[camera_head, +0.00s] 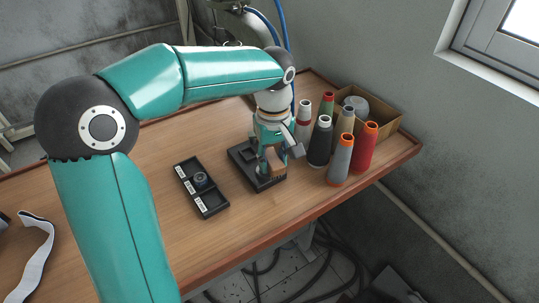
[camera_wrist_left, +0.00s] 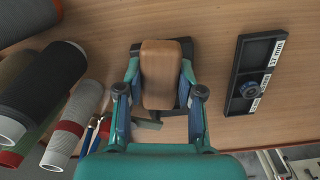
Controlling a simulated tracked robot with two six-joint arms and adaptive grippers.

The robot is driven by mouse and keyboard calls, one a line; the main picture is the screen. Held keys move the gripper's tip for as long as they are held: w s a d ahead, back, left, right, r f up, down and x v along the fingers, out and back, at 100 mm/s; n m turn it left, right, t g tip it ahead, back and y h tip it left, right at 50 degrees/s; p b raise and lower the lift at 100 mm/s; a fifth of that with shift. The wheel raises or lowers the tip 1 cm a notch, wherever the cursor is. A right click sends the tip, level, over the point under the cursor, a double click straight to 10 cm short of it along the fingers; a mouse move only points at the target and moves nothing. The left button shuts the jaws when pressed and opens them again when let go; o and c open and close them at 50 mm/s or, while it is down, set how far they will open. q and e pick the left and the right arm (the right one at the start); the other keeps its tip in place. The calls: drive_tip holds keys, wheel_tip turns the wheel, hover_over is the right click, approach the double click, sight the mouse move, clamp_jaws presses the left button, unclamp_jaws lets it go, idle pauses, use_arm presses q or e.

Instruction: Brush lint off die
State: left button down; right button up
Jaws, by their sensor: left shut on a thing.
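My left gripper (camera_head: 273,152) is shut on a brush with a brown wooden back (camera_wrist_left: 158,75), and points down at the table. The brush (camera_head: 277,170) is over a black plate (camera_head: 241,155), which also shows behind it in the left wrist view (camera_wrist_left: 186,47). I cannot tell whether the bristles touch the plate. A black tray (camera_head: 212,207) with white labels lies to the left and holds a dark round part (camera_head: 200,179); the part also shows in the left wrist view (camera_wrist_left: 250,90). Which piece is the die, and any lint, I cannot make out. My right gripper is not in view.
Several thread cones, among them a dark one (camera_head: 319,142) and a grey one with an orange top (camera_head: 340,160), stand close right of the gripper. A cardboard box (camera_head: 386,117) is behind them. A white strap (camera_head: 38,255) lies far left. The table between is clear.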

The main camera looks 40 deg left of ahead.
use_arm(q)
drive_tip(key=shift+w+a+r+p, duration=0.15)
drive_tip(key=shift+a+p, duration=0.1)
drive_tip(key=shift+a, duration=0.3)
drive_tip(key=shift+w+a+f+p, duration=0.1)
drive_tip(key=shift+w+a+p, duration=0.1)
drive_tip(key=shift+a, duration=0.35)
drive_tip(key=shift+w+a+p, duration=0.2)
drive_tip(key=shift+a+p, duration=0.05)
drive_tip(key=shift+a, duration=0.6)
drive_tip(key=shift+w+a+p, duration=0.15)
drive_tip(key=shift+a+p, duration=0.05)
drive_tip(key=shift+a, duration=0.6)
wheel_tip(320, 180, up, 6)
drive_tip(key=p, duration=0.5)
wheel_tip(320, 180, up, 3)
drive_tip(key=p, duration=0.2)
drive_tip(key=shift+p, duration=0.35)
